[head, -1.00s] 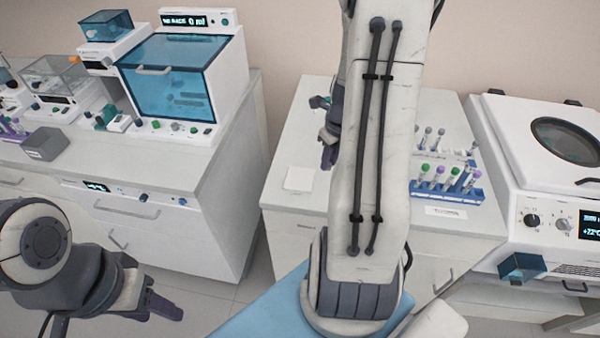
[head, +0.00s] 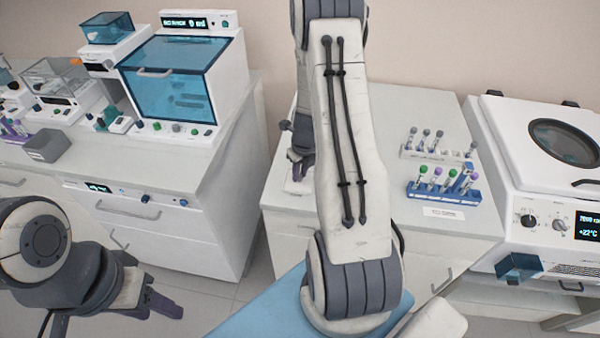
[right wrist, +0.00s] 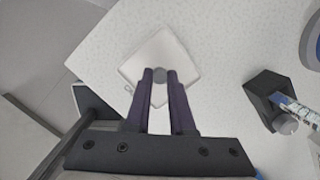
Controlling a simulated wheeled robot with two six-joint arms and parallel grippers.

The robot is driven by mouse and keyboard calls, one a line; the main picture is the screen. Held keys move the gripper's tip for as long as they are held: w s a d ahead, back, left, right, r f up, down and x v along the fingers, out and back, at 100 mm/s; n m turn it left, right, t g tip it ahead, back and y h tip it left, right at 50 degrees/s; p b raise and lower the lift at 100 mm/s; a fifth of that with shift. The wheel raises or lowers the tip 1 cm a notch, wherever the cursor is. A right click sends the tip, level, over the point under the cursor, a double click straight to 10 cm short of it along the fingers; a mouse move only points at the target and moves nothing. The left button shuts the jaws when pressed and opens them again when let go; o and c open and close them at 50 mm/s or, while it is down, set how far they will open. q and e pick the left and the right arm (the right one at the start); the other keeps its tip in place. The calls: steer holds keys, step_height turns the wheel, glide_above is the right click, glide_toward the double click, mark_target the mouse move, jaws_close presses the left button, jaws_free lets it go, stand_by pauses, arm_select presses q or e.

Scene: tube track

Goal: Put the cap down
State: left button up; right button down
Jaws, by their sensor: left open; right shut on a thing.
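My right gripper (head: 300,168) is over the left part of the middle counter. In the right wrist view its two dark fingers (right wrist: 160,80) are shut on a small grey cap (right wrist: 160,74). Below the cap is a square white pad (right wrist: 158,52) on the speckled counter; I cannot tell whether the cap touches it. In the head view the pad (head: 297,186) is partly covered by the gripper, and the cap cannot be made out. My left gripper (head: 160,304) is open and empty at the lower left, away from the counters.
A dark holder (right wrist: 262,92) with a grey-capped tube (right wrist: 288,122) is right of the pad in the wrist view. A blue rack (head: 440,192) of capped tubes and a white rack (head: 430,155) stand on the counter. A centrifuge (head: 530,190) is at right.

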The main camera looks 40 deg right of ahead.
steer(key=shift+f, duration=0.1)
steer(key=c, duration=0.8)
jaws_free()
